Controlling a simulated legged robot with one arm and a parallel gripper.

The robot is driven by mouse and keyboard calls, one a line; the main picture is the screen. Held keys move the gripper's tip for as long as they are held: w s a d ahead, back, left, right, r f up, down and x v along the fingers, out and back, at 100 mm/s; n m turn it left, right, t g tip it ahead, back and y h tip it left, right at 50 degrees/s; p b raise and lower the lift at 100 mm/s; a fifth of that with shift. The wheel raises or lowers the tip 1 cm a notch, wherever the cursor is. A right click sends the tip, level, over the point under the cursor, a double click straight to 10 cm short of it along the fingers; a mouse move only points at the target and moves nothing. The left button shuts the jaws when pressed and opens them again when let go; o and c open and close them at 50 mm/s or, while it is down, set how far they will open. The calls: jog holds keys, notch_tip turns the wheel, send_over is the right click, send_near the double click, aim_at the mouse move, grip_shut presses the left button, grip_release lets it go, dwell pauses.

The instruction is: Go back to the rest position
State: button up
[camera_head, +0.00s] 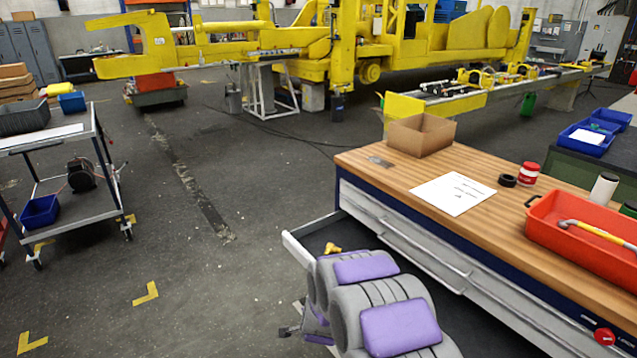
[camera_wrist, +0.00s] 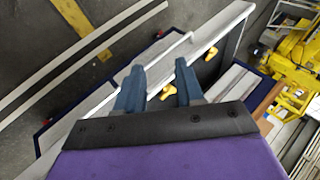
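My gripper (camera_wrist: 158,85) shows in the wrist view with its two blue-grey fingers apart. No object is gripped between them. A small yellow piece (camera_wrist: 168,92) shows in the gap, and a second yellow piece (camera_wrist: 211,53) lies beyond the right finger. In the head view a yellow piece (camera_head: 332,248) lies in the open drawer (camera_head: 296,247) of the workbench. My grey and purple arm is in front of the drawer and covers much of it. In the head view the fingers are mostly hidden behind the arm.
The workbench (camera_head: 480,176) carries a cardboard box (camera_head: 420,135), a paper sheet (camera_head: 453,194), a red-white can (camera_head: 529,174) and a red tray (camera_head: 575,232) with a hammer. A cart (camera_head: 45,140) stands at left. Yellow machinery (camera_head: 340,45) fills the back. The floor between is clear.

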jog(key=s+d+r+n+g+y, duration=0.1)
jog(key=s+d+r+n+g, duration=0.2)
jog(key=s+r, duration=0.55)
jog(key=s+d+r+n+g, duration=0.2)
jog(key=s+r+n, duration=0.2)
jog(key=s+r, duration=0.4)
jog(key=s+d+r+n+g, duration=0.1)
jog(key=s+d+r+n, duration=0.1)
jog(key=s, duration=0.7)
jog(key=s+d+r+n+g+h, duration=0.1)
jog(key=s+d+r+g, duration=0.1)
jog(key=s, duration=0.7)
jog(key=s+d+r+n+g, duration=0.1)
jog(key=s+d+r, duration=0.3)
jog(key=s, duration=0.5)
jog(key=shift+s+d+n+g+h, duration=0.3)
jog(key=shift+s+d+n+g, duration=0.1)
jog(key=shift+d+n, duration=0.5)
jog(key=shift+w+d, duration=0.1)
